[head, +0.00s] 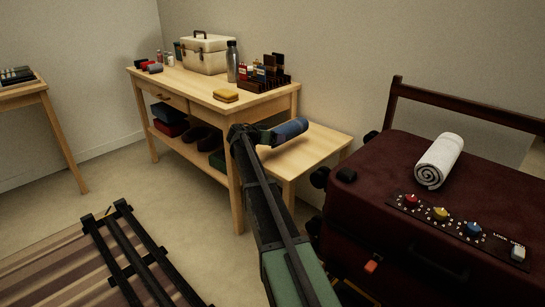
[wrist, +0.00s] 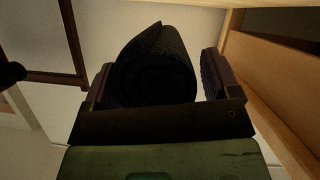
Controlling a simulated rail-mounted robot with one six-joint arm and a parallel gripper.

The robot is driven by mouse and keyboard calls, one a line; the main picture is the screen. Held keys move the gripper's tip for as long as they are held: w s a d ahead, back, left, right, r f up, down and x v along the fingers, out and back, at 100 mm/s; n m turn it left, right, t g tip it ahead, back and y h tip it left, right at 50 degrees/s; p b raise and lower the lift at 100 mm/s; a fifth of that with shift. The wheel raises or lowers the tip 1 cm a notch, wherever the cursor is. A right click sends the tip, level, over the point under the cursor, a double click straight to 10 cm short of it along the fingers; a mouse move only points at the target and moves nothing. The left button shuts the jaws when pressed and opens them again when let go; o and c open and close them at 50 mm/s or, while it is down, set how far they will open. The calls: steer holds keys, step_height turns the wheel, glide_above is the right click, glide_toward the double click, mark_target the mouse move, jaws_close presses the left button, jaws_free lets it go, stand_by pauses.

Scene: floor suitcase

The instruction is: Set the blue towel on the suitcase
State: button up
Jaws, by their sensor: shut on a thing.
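A rolled blue towel (head: 291,129) is held in my gripper (head: 268,136) in the head view, above the low end of the wooden furniture. In the wrist view the towel (wrist: 155,70) looks nearly black and sits between the two jaws of my gripper (wrist: 158,85). The dark red suitcase (head: 385,190) is at the right of the head view, apart from my gripper. Its top is largely bare on the left side. The suitcase cannot be made out in the wrist view.
A rolled white towel (head: 439,162) lies on the suitcase, behind a panel of coloured knobs (head: 455,222). A dark handle bar (head: 465,105) rises behind it. A wooden table (head: 200,85) carries a toolbox (head: 206,53), a bottle (head: 232,61) and a yellow sponge (head: 226,95). A lower bench (head: 305,150) adjoins it.

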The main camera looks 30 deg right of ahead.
step_height(320, 180, down, 5)
steer(key=b, duration=0.4)
steer(key=shift+r, duration=0.5)
steer(key=shift+f, duration=0.2)
steer(key=o, duration=0.8)
steer(key=shift+o, duration=0.2)
steer(key=shift+a+r+p, duration=0.3)
steer(key=shift+r+p, duration=0.05)
steer(key=shift+r, duration=0.1)
steer(key=p+v, duration=0.4)
steer(key=v, duration=0.7)
steer(key=s+a+f+n+y, duration=0.3)
steer(key=s+a+n+y, duration=0.1)
steer(key=s+a, duration=0.5)
steer(key=s+a+f+n+g+y, duration=0.1)
steer(key=s+a+f+n+y, duration=0.3)
steer(key=s+a, duration=0.5)
steer(key=s+a+f+n+y, duration=0.4)
steer(key=s+a, duration=0.6)
steer(key=s, duration=0.7)
steer(key=shift+n+g+y, duration=0.4)
steer(key=shift+n+y, duration=0.3)
